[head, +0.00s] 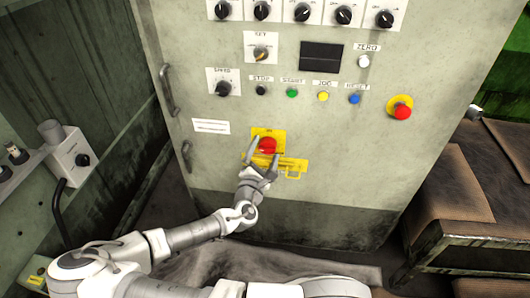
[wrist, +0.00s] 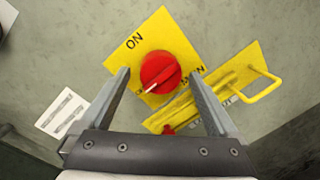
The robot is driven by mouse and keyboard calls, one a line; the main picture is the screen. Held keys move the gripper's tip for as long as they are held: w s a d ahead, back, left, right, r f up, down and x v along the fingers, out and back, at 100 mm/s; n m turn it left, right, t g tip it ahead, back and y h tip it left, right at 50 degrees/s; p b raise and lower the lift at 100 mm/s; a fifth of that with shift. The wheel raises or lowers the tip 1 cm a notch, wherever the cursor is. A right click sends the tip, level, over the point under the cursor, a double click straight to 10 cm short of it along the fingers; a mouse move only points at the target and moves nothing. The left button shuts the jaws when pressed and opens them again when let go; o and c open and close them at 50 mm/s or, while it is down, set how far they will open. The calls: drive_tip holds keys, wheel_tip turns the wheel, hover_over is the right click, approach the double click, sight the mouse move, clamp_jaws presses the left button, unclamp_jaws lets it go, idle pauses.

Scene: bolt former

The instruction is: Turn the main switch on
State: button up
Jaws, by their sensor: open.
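The main switch is a red round knob (wrist: 161,72) on a square yellow plate (wrist: 163,27), on the front of the grey cabinet. The plate reads ON at its upper left in the wrist view. The knob's white mark points to the lower left there, away from the ON lettering. In the head view the knob (head: 268,145) sits low on the cabinet, partly behind my fingers. My gripper (head: 266,141) is open, with one finger on either side of the knob; the wrist view shows the fingers (wrist: 158,75) too. I cannot tell whether they touch it.
A yellow latch bracket (wrist: 205,98) with a handle lies just below right of the plate. Above are selector knobs, coloured buttons and a red emergency stop (head: 403,112). A door handle (head: 168,88) is at the left; a padded bench (head: 455,180) stands right.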

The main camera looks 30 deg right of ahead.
drive_tip(key=shift+w, duration=0.1)
drive_tip(key=c, duration=1.4)
drive_tip(key=shift+o, duration=0.2)
drive_tip(key=shift+m, duration=0.4)
drive_tip(key=m+p, duration=0.1)
drive_tip(key=m, duration=0.2)
drive_tip(key=shift+d+r+m, duration=0.1)
drive_tip(key=shift+r+m, duration=0.05)
drive_tip(key=shift+m, duration=0.25)
drive_tip(key=m+y+p, duration=0.1)
drive_tip(key=m, duration=0.3)
drive_tip(key=shift+r, duration=0.1)
drive_tip(key=m, duration=0.4)
drive_tip(key=shift+y+p, duration=0.3)
drive_tip(key=shift+y, duration=0.1)
drive_tip(key=shift+d+m, duration=0.1)
drive_tip(key=shift+m, duration=1.9)
